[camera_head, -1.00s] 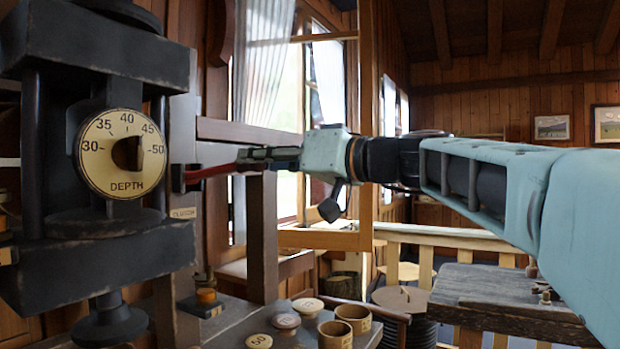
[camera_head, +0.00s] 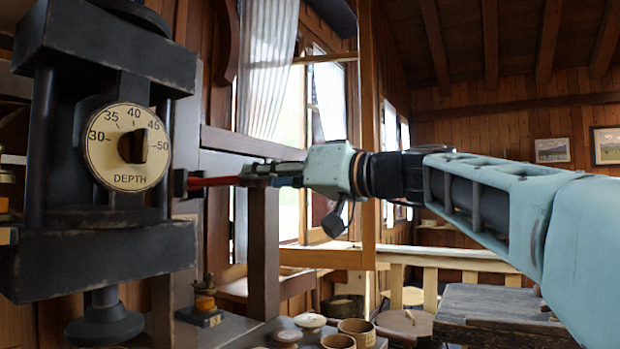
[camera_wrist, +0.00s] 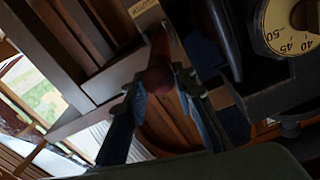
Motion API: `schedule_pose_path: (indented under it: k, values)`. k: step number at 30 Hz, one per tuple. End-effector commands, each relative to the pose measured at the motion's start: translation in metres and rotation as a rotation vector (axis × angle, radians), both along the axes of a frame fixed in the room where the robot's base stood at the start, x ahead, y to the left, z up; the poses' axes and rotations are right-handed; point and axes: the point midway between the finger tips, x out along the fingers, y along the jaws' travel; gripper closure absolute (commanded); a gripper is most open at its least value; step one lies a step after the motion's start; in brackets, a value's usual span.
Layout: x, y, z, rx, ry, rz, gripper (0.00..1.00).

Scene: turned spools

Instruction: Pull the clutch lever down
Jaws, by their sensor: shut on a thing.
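The red clutch lever (camera_head: 208,182) sticks out to the right from a dark mount beside the black machine in the head view. It lies close to level, its outer end slightly higher than its root. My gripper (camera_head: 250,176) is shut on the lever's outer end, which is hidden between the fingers. In the wrist view, the lever (camera_wrist: 158,72) runs between the two fingers of my gripper (camera_wrist: 162,90), in shadow.
The black machine with its round depth dial (camera_head: 127,147) stands at the left. A dark wooden post (camera_head: 263,250) rises just below my gripper. Small round pots (camera_head: 355,329) stand on the bench below. A window is behind.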

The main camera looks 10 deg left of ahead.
Motion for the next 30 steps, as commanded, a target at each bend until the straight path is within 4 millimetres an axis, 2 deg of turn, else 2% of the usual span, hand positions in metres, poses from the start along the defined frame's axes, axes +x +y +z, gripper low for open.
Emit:
schedule_pose_path:
  k: [1,6,7,12,23,30]
  values:
    - [0.001,0.000,-0.009,-0.013,0.009,0.004,1.00]
    - [0.001,0.000,-0.010,-0.013,0.012,0.006,1.00]
    - [0.001,0.001,-0.010,-0.013,0.013,0.006,0.75]
    - [0.001,0.000,-0.008,-0.010,0.009,0.005,0.57]
    - [0.001,0.000,-0.001,-0.007,0.005,0.002,0.57]
    - [0.001,0.000,0.026,-0.006,0.002,0.003,0.57]
